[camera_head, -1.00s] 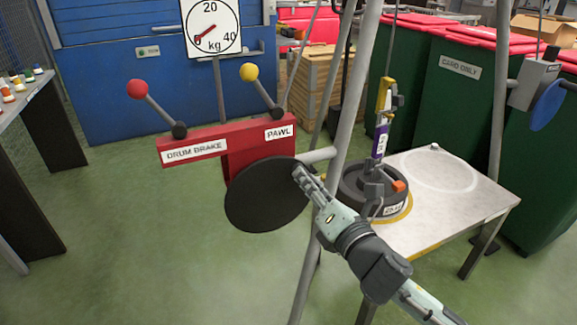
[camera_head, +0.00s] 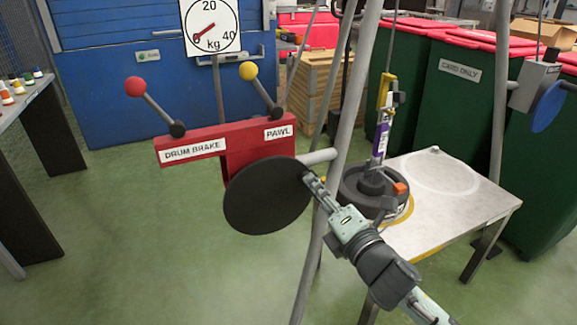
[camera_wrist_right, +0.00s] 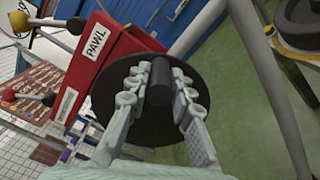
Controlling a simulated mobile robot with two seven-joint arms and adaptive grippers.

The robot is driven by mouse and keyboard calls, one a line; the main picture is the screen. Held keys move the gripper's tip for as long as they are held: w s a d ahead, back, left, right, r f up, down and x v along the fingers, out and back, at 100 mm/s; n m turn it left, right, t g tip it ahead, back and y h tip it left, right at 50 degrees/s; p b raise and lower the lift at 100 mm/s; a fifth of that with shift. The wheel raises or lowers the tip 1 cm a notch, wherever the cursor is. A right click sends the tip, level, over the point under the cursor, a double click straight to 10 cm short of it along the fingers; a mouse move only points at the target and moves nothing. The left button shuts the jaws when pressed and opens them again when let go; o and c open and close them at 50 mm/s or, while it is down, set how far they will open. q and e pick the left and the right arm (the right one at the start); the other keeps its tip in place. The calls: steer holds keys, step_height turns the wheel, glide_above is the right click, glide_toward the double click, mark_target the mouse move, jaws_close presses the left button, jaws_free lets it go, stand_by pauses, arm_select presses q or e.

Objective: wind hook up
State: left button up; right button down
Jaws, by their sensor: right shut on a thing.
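The winch has a round black wheel (camera_head: 262,200) on a red housing (camera_head: 235,146), with levers marked DRUM BRAKE and PAWL. My right gripper (camera_head: 308,177) is at the wheel's right edge. In the right wrist view its fingers (camera_wrist_right: 160,85) are shut on a black knob (camera_wrist_right: 159,92) that stands out from the wheel. A yellow hook (camera_head: 385,92) hangs on a cable, with a purple and white link (camera_head: 381,140) below it. The link reaches down to a dark round weight (camera_head: 360,190) on the table. Whether the link is fastened to the weight is unclear. My left gripper is out of view.
A grey metal table (camera_head: 455,205) carries the weight and a pale ring marking. Grey frame legs (camera_head: 345,130) stand between wheel and table. Green bins (camera_head: 455,95) stand behind.

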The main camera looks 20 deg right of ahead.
steer(key=shift+d+f+m+b, duration=0.2)
steer(key=shift+d+f+m, duration=0.05)
steer(key=shift+f+m, duration=0.55)
steer(key=shift+d+f+m+b, duration=0.2)
steer(key=shift+d+f+m, duration=0.05)
steer(key=shift+f+m, duration=0.55)
steer(key=shift+s+f+m, duration=0.1)
steer(key=shift+f+m, duration=0.45)
steer(key=shift+m, duration=0.05)
steer(key=shift+f+m+b, duration=0.4)
steer(key=shift+f+m, duration=0.45)
steer(key=shift+m, duration=0.35)
steer(key=shift+a, duration=0.1)
steer(key=shift+a+f+m, duration=0.2)
steer(key=shift+f+m, duration=0.55)
steer(key=shift+m, duration=0.25)
steer(key=shift+a+f+m, duration=0.25)
steer(key=shift+f+m, duration=0.3)
steer(key=shift+m, duration=0.25)
